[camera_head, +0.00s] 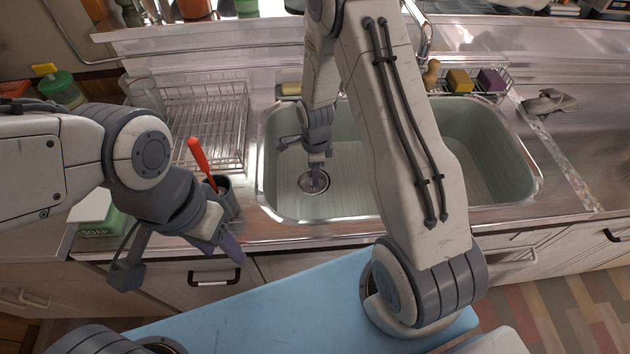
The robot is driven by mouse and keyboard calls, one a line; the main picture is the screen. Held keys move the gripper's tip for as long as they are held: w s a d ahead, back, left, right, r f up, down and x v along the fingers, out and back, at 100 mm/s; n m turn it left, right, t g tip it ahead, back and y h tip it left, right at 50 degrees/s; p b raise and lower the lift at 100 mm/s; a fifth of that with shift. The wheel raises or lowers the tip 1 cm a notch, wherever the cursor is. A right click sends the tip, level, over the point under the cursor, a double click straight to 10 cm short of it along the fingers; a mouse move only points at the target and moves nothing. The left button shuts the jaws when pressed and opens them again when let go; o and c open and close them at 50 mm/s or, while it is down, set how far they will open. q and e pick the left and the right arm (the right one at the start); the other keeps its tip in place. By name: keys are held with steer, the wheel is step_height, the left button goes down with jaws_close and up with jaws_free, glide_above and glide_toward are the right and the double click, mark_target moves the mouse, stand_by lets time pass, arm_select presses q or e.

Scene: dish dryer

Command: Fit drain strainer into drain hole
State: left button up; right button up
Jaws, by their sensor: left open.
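The drain hole (303,187) shows as a round metal ring with a dark inside, in the floor of the pale green sink at the left end of the basin. My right gripper (316,185) points down into the sink, with its fingertips right over the ring. The fingers cover the ring's middle, so I cannot tell whether the strainer is between them or in the hole. I cannot make out the strainer as a separate thing. My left gripper (234,250) is open in front of the counter edge, left of the sink, away from the drain.
The sink rim (330,218) stands around the basin. A dark cup (222,198) with an orange-handled tool stands near my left gripper. A wire dish rack (205,125) is left of the sink. Sponges (459,80) sit in a rack behind it. A grey cloth (550,103) lies right.

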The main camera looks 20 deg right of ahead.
steer(key=s+a+r+n, duration=0.4)
steer(key=a+r+n, duration=0.15)
steer(key=r, duration=0.35)
steer(key=s+a+r+n, duration=0.5)
steer(key=r+n, duration=0.2)
steer(key=r, duration=0.1)
steer(key=s+a+r+n, duration=0.2)
steer(key=s+r+n, duration=0.1)
steer(key=s+n, duration=0.5)
steer(key=s+a+r+n+y, duration=0.1)
steer(key=s+a+r+n, duration=0.1)
steer(key=s+r+n, duration=0.2)
steer(key=s+n, duration=0.3)
steer(key=n, duration=0.1)
steer(key=shift+s+g, duration=0.3)
steer(key=shift+s, duration=0.05)
